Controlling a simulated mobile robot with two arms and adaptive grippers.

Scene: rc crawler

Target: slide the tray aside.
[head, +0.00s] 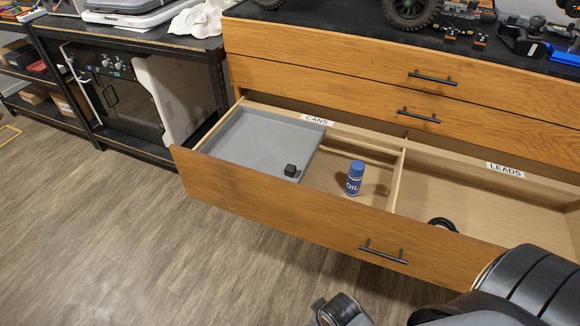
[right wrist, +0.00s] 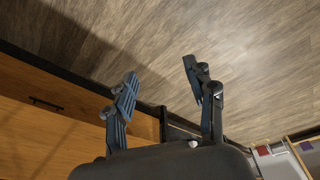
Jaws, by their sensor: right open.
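A flat grey tray (head: 245,140) sits in the left part of the open bottom drawer, under the label "CANS". A small black block (head: 290,170) is at its front right corner; I cannot tell whether it is fixed to the tray. A blue can marked "OIL" (head: 354,178) stands upright just right of the tray, in the same compartment. My right gripper (right wrist: 161,75) is open and empty in the right wrist view, above the wood floor and apart from the tray. My left gripper is in neither view.
The open drawer front (head: 290,222) stands out over the floor. A divider (head: 397,180) separates the "LEADS" compartment, which holds a black coil (head: 442,224). A black bench with a machine (head: 120,95) stands to the left. The floor (head: 100,240) in front is clear.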

